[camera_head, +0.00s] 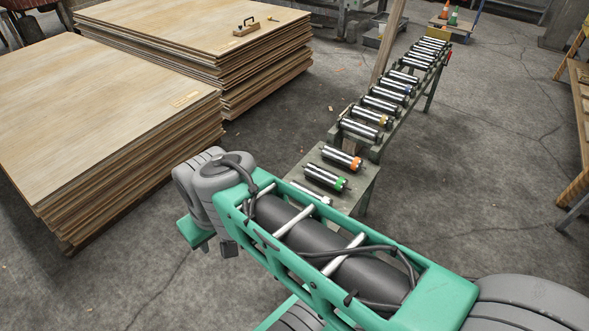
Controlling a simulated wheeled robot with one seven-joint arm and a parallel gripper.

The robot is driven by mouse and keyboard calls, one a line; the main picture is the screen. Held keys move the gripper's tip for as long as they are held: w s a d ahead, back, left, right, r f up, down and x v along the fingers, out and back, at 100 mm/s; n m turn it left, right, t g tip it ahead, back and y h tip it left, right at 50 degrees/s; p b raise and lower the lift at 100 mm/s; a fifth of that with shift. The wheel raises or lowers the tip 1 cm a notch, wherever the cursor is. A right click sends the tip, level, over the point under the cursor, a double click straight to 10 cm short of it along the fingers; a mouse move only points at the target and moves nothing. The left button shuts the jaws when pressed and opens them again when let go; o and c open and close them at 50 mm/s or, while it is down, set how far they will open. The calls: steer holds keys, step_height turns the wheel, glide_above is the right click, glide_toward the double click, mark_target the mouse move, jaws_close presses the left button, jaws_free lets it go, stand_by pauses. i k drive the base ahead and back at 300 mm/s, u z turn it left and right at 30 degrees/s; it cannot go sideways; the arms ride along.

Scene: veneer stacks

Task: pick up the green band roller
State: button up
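The green band roller (324,177) lies on a small grey bench (361,189) at the near end of a roller conveyor. It is a silvery cylinder with dark ends and a green band near its right end. An orange band roller (341,157) lies just behind it. Another silvery roller (311,192) lies in front, partly hidden by my arm. My green and grey arm crosses the foreground, to the near side of the bench. My gripper's fingers do not show.
The roller conveyor (383,101) runs back from the bench. Two veneer stacks (99,110) (205,30) stand at the left. A wooden bench (575,187) is at the right edge. Open concrete floor lies right of the conveyor. Cones (453,16) stand at the back.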

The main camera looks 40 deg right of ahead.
mark_target(335, 182)
steer(key=i, duration=0.85)
steer(key=z, duration=0.8)
steer(key=i, duration=0.65)
steer(key=z, duration=0.45)
